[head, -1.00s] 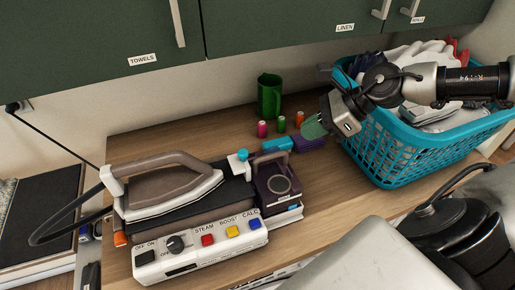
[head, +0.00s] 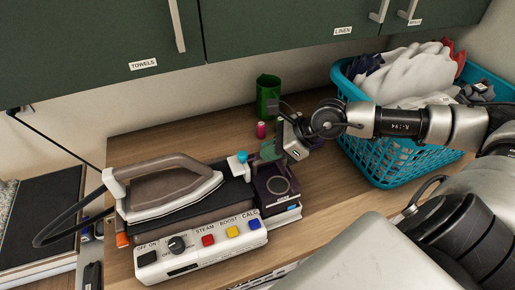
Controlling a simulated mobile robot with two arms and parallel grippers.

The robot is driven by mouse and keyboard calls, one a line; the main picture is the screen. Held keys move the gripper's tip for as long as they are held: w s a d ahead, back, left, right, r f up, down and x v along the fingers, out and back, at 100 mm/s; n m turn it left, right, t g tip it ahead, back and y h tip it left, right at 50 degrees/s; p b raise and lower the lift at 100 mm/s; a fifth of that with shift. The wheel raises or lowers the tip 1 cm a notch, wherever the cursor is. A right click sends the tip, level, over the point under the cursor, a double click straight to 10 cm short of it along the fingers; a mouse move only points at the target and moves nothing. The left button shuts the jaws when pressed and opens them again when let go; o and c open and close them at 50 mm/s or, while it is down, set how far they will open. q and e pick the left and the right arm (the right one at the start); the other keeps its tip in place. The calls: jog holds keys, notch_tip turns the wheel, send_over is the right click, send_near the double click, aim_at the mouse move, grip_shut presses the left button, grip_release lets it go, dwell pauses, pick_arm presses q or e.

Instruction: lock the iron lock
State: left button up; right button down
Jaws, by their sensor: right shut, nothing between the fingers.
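The iron (head: 172,186) rests on its dark station, with a white front panel (head: 200,248) that has a dial and red, yellow and blue buttons. A blue-topped white knob (head: 242,157) stands upright at the station's back right corner; I cannot tell for certain that it is the lock. A dark purple block with a round dial (head: 278,185) sits at the station's right end. My right gripper (head: 269,151) is shut and empty, its greenish fingertips close to the right of the knob and above the block's back. Contact is unclear. My left gripper is not in view.
A teal laundry basket (head: 375,150) full of cloth stands at the right, behind my right arm. A green mug (head: 268,95) and a pink spool (head: 261,130) stand at the back of the wooden counter (head: 325,185). Green cabinets hang above.

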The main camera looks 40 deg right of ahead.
aim_at(243, 168)
jog(key=shift+w+a+p, duration=0.4)
jog(key=shift+w+a, duration=0.2)
jog(key=shift+a, duration=0.1)
jog(key=shift+w+a+f, duration=0.2)
jog(key=shift+w+a, duration=0.2)
jog(key=shift+a, duration=0.05)
jog(key=a, duration=0.2)
jog(key=b, duration=0.1)
jog(key=shift+w+a+f, duration=0.2)
jog(key=shift+w+a, duration=0.05)
jog(key=shift+a, duration=0.15)
jog(key=shift+w+a+r, duration=0.1)
jog(key=shift+a+r, duration=0.05)
jog(key=shift+a, duration=0.3)
